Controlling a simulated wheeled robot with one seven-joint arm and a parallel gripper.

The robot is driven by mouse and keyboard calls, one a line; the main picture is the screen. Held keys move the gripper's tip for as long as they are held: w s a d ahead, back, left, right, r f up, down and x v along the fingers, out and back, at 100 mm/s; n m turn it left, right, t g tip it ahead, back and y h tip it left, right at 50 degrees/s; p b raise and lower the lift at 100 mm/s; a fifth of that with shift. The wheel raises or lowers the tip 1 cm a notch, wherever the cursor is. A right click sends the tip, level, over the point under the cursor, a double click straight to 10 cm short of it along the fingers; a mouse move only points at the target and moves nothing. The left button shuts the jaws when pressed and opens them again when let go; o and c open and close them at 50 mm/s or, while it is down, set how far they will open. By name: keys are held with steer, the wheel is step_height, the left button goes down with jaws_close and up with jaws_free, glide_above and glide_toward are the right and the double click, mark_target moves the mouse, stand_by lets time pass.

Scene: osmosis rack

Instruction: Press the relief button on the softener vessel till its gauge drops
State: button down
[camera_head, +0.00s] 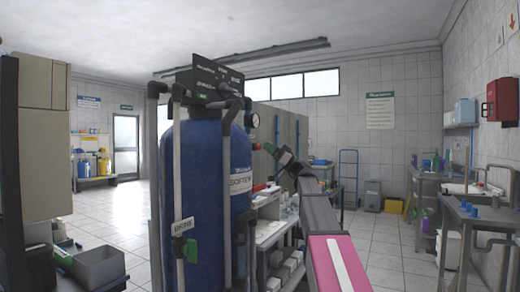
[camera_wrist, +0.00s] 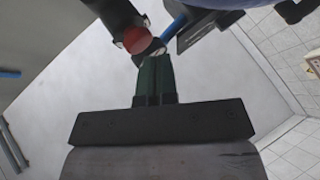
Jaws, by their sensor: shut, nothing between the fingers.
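The softener vessel (camera_head: 200,185) is a tall blue tank left of centre in the head view, with black valve gear on top. A white round gauge (camera_head: 253,120) sits at its upper right; its needle is too small to read. In the wrist view, a red round button (camera_wrist: 132,40) caps a black pipe just beyond my fingertips. A small red spot also shows by the vessel in the head view (camera_head: 256,147). My gripper (camera_head: 269,149) is shut and empty at the vessel's right side; its dark green fingers show in the wrist view (camera_wrist: 152,58). I cannot tell whether they touch the button.
White and grey pipes (camera_head: 176,200) run down the vessel's front. A shelf bench with bottles (camera_head: 275,232) stands behind it on the right. A grey bin (camera_head: 98,268) is at lower left. A sink bench (camera_head: 465,215) lines the right wall. Tiled floor is open at centre right.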

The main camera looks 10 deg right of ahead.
steer(key=shift+s+d, duration=0.2)
steer(key=shift+d, duration=0.05)
steer(key=s+d, duration=0.1)
steer(key=d, duration=0.1)
steer(key=s+d, duration=0.2)
stand_by(0.7)
steer(key=shift+d, duration=0.15)
